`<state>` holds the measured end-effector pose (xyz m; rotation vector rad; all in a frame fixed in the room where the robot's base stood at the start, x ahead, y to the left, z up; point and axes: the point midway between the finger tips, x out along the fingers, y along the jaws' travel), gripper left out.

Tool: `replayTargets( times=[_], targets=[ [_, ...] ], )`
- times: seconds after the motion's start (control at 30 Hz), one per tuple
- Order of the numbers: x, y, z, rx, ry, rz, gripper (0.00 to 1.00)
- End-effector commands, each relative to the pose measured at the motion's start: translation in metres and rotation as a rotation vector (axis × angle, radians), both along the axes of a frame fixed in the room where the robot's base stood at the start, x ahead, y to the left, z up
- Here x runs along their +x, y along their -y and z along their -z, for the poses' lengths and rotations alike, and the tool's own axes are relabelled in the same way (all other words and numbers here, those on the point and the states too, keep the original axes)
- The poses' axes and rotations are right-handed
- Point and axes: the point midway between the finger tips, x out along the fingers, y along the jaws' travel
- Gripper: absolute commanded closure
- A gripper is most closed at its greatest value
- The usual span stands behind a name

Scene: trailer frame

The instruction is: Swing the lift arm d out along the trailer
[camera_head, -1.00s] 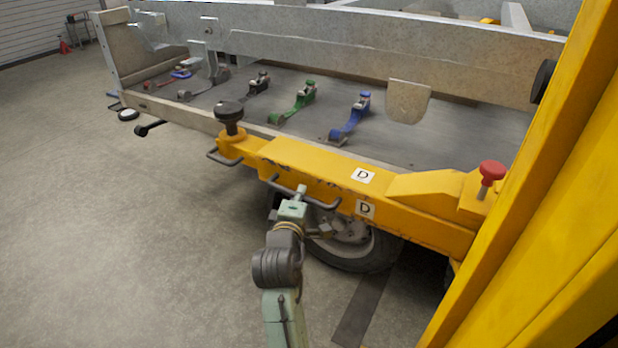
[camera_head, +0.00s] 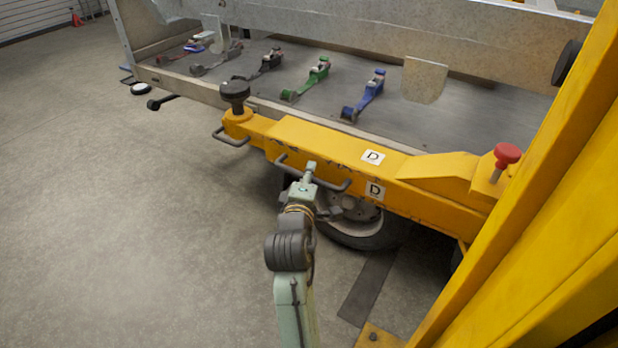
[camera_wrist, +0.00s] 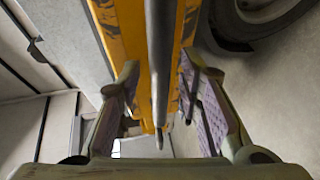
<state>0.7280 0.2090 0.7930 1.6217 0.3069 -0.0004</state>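The yellow lift arm d (camera_head: 300,139), marked D, runs from the yellow post (camera_head: 545,165) at the right to a black round pad (camera_head: 234,93) at its far left end. It lies close beside the trailer's near edge. A dark bar handle (camera_head: 338,187) is on its outer side, and a second handle (camera_head: 230,138) is near the pad. A red knob (camera_head: 507,155) stands at the post end. My gripper (camera_head: 309,172) is at the middle handle. In the wrist view the bar (camera_wrist: 160,70) runs between my spread fingers (camera_wrist: 160,95), with gaps visible on both sides.
The trailer deck (camera_head: 330,112) carries blue (camera_head: 365,95), green (camera_head: 308,78) and black (camera_head: 262,65) clamps. A wheel (camera_head: 355,225) is below the lift arm. The floor (camera_head: 120,230) at the left is open.

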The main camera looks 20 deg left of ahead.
Motion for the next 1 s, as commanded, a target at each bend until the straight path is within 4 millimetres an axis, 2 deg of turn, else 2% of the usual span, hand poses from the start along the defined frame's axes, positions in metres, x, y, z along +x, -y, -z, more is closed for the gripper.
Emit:
replayTargets(
  times=[0.27,0.7,1.0],
  targets=[
    [-0.003,0.001,0.0,-0.001,-0.001,0.001,0.67],
    [-0.064,0.013,-0.012,-0.001,0.0,-0.001,0.67],
    [-0.072,0.015,-0.014,0.0,0.0,0.001,0.67]
  ],
)
